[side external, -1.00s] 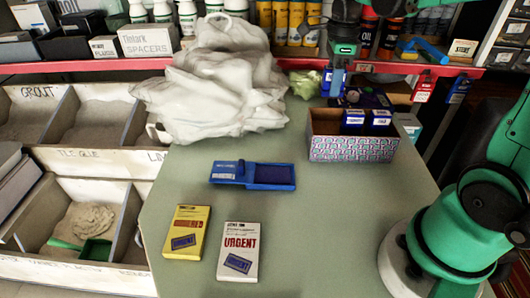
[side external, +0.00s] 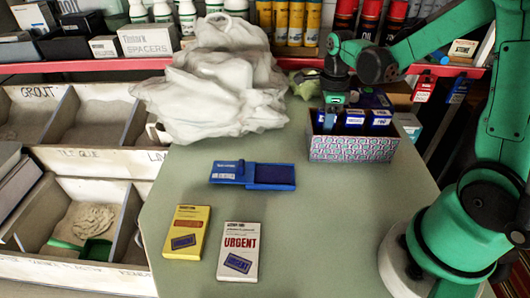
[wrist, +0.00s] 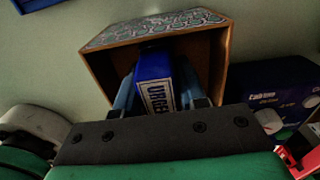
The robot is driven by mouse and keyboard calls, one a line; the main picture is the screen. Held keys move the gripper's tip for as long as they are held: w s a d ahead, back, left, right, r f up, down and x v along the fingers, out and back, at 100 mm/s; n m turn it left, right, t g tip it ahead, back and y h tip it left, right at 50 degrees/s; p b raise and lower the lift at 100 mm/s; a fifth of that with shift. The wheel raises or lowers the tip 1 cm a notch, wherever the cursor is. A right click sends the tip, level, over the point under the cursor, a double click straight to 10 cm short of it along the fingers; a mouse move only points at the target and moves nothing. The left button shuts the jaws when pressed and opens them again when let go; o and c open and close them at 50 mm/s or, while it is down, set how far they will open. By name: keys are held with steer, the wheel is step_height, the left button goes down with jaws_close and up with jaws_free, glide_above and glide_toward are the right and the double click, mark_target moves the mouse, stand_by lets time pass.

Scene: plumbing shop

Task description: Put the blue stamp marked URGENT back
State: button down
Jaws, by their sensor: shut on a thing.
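The blue stamp marked URGENT (wrist: 155,88) is between the two fingers of my gripper (wrist: 160,95), which is shut on it. In the wrist view its white label faces the camera and the stamp stands within the opening of the patterned box (wrist: 105,38). In the side view my gripper (side external: 331,104) is over the left end of the box (side external: 350,149), with the held stamp (side external: 322,118) at that end. Two other blue stamps stand in the box, one in the middle (side external: 354,118) and one on the right (side external: 379,118). The held stamp's lower end is hidden.
An open blue ink pad (side external: 273,174) lies on the green table (side external: 320,220). A yellow card box (side external: 187,232) and a white URGENT box (side external: 240,251) lie in front. A white cloth heap (side external: 215,85) is behind left.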

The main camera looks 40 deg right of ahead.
steer(key=shift+f, duration=0.15)
steer(key=c, duration=0.5)
jaws_free()
step_height(320, 180, up, 12)
steer(key=shift+a+n, duration=0.25)
steer(key=shift+n, duration=0.15)
steer(key=s+a+f+n+t, duration=0.1)
steer(key=a+n, duration=0.4)
steer(key=n, duration=0.8)
steer(key=s+a+f+n+t, duration=0.2)
steer(key=a+n+t, duration=0.4)
steer(key=n, duration=0.7)
steer(key=shift+s, duration=0.4)
